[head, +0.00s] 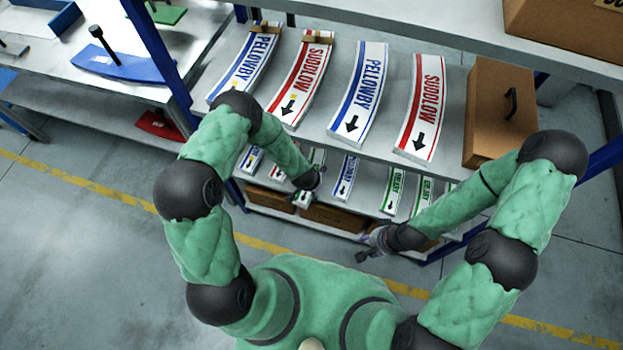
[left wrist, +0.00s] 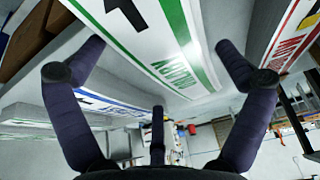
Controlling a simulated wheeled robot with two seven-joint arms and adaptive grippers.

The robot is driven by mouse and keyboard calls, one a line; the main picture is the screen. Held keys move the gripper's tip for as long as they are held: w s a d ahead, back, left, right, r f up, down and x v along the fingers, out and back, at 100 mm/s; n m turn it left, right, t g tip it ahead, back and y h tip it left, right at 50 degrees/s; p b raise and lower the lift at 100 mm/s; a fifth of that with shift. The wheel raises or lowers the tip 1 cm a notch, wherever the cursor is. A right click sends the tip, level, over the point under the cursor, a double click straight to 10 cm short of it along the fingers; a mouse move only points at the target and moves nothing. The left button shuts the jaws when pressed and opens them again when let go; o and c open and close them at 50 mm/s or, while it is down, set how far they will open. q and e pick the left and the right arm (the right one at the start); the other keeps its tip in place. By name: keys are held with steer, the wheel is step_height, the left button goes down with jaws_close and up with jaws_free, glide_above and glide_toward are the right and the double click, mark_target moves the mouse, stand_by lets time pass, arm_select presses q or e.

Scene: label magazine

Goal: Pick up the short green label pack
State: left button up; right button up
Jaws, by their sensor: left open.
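A white label pack with green edges and a black arrow (left wrist: 150,35) fills the upper middle of the left wrist view. My left gripper (left wrist: 160,75) is open, with its fingers spread to either side of this pack; I cannot tell whether they touch it. In the head view a short green pack (head: 302,199) shows just below the end of my left arm, and the arm hides part of it. More green packs (head: 393,190) (head: 422,196) lie to the right on the lower shelf. My right gripper (head: 370,246) is low in front of the shelf, away from the packs; its opening is unclear.
Long blue PELLOWBY (head: 357,92) and red SUDDLOW (head: 421,108) packs lie on the upper shelf, above the lower row. A brown box (head: 492,110) stands at its right end. A blue pack (head: 345,177) lies near my left arm. A workbench (head: 60,62) stands at left.

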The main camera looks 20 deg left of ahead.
arm_select(q)
steer(key=shift+x, duration=1.05)
steer(key=c, duration=1.3)
steer(key=shift+r, duration=0.1)
steer(key=shift+c, duration=0.2)
steer(key=shift+r, duration=0.55)
step_height(320, 180, up, 2)
steer(key=shift+r+p, duration=0.2)
steer(key=shift+p, duration=0.45)
steer(key=s+a+r+p, duration=0.4)
steer(key=s+a+r, duration=0.2)
steer(key=s+r, duration=0.3)
steer(key=s, duration=0.3)
steer(key=shift+s+a+r+p, duration=0.15)
steer(key=shift+s+p, duration=0.25)
